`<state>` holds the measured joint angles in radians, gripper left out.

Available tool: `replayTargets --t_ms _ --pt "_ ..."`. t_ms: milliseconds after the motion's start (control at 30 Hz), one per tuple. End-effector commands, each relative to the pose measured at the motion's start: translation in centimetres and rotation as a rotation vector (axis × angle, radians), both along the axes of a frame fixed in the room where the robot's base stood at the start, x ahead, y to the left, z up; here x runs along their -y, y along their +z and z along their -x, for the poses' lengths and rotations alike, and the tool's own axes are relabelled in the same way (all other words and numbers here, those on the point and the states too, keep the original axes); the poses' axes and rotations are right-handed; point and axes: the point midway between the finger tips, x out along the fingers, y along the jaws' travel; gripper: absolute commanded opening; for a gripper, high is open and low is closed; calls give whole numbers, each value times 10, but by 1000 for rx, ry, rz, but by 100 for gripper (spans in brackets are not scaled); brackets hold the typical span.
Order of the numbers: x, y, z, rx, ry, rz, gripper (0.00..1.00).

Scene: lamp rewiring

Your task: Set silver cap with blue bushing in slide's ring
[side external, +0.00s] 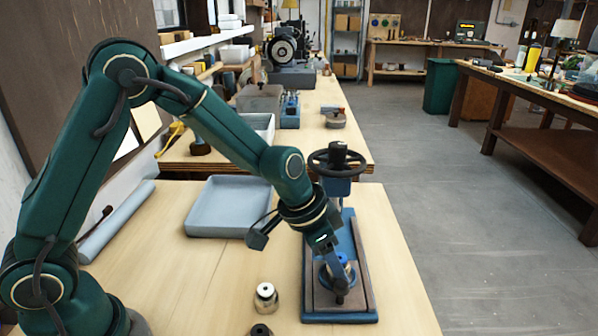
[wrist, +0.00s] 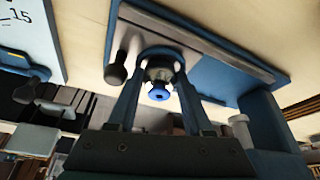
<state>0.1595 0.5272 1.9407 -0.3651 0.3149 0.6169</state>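The silver cap (wrist: 160,73) with the blue bushing (wrist: 158,93) on it is at the slide's blue ring (wrist: 153,52) in the wrist view. In the side view the blue bushing (side external: 343,258) shows over the ring, with the cap partly hidden by my fingers. My gripper (side external: 337,262) points down at the slide (side external: 359,303). In the wrist view its two fingers (wrist: 160,84) stand on either side of the cap, very close to it. I cannot tell whether they touch it, or whether the cap is fully seated.
A second silver cap (side external: 265,297) stands on the table left of the slide, with a dark part (side external: 260,330) in front of it. A grey-blue tray (side external: 215,231) lies behind. A black handwheel (side external: 336,161) rises behind the slide. The table left of the slide is mostly free.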

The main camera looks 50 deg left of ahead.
Motion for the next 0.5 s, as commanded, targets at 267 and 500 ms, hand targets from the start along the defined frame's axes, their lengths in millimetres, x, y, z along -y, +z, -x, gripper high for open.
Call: replayTargets --t_ms 267,500 --pt "1 0 0 -2 -1 1 86" --pt "1 0 1 -3 -2 2 86"
